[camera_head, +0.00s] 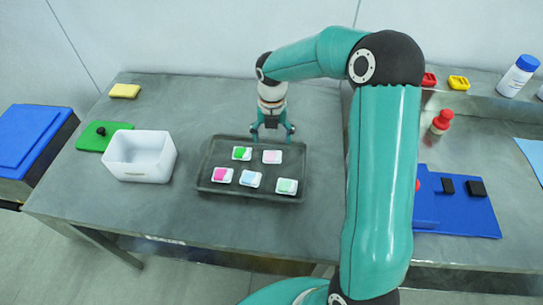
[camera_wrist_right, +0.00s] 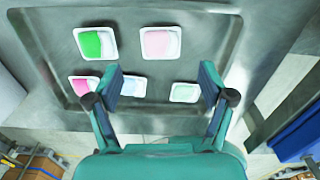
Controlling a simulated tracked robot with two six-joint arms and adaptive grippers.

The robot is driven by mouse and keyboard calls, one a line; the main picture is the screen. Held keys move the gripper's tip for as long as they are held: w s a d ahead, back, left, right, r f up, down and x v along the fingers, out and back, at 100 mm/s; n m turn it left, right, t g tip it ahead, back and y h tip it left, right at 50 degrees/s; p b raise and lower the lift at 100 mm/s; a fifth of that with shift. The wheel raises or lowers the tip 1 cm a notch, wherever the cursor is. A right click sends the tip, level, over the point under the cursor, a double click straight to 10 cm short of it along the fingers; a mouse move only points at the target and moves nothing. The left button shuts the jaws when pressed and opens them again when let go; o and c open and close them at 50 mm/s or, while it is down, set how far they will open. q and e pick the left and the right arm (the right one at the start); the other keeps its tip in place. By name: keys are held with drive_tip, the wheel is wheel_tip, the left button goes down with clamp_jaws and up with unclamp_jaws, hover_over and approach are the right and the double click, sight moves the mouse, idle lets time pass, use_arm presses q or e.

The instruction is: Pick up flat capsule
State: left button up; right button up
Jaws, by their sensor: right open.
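Several flat capsules lie apart on a dark grey tray (camera_head: 205,167). In the back row are a green-and-white capsule (camera_head: 242,153) and a pale pink one (camera_head: 272,157). In the front row are a magenta one (camera_head: 222,175), a light blue one (camera_head: 250,179) and a pale green one (camera_head: 287,186). My right gripper (camera_head: 273,136) is open and empty, pointing down above the back part of the tray. In the wrist view, the fingers of my right gripper (camera_wrist_right: 160,78) stand wide apart. The light blue capsule (camera_wrist_right: 133,87) is partly hidden by the left finger. My left gripper is not in view.
A white bin (camera_head: 140,158) and a green board (camera_head: 90,137) stand left of the tray. A yellow sponge (camera_head: 125,91) lies at the back left. A blue mat (camera_head: 465,215) and a red-capped bottle (camera_head: 441,122) are on the right.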

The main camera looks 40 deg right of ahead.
sight(272, 156)
drive_tip(key=shift+s+f+p, duration=0.15)
drive_tip(key=shift+f+p, duration=0.4)
drive_tip(key=shift+f, duration=3)
drive_tip(key=shift+a, duration=0.1)
drive_tip(key=c, duration=0.9)
